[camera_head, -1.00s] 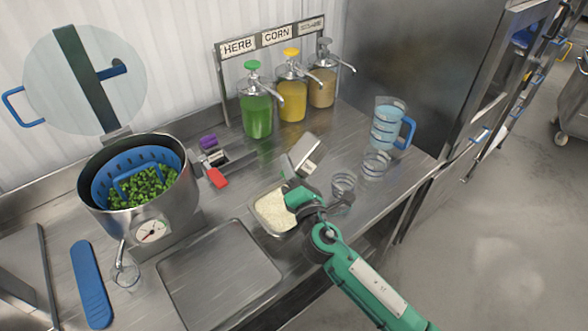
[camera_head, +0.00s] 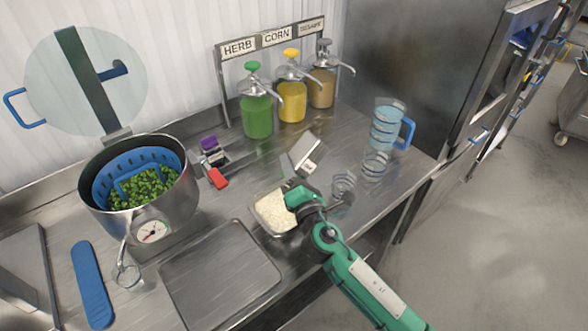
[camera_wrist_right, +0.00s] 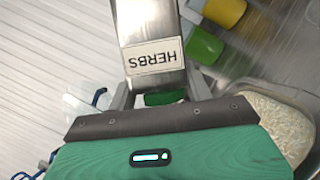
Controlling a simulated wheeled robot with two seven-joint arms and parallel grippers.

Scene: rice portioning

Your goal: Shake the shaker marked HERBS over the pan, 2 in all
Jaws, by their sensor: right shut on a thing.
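The shaker marked HERBS (camera_head: 303,153) is a metal box with a white label. It is tilted above the far edge of the steel pan (camera_head: 256,216), which holds white rice. My right gripper (camera_head: 297,182) is shut on the shaker, with its hand just over the pan's right side. In the right wrist view, the shaker (camera_wrist_right: 152,22) stands between the fingers (camera_wrist_right: 160,92), its HERBS label upside down. Part of the pan's rice (camera_wrist_right: 280,120) shows at the right there. The shaker's far end is out of that view. My left gripper is not in view.
Green (camera_head: 257,115), yellow (camera_head: 292,100) and tan (camera_head: 323,88) pump jars stand behind. A blue-handled jug (camera_head: 386,130) and clear cups (camera_head: 375,165) stand right. A pot (camera_head: 160,215) with a blue basket of green pieces stands left. A flat steel plate (camera_head: 220,275) lies in front.

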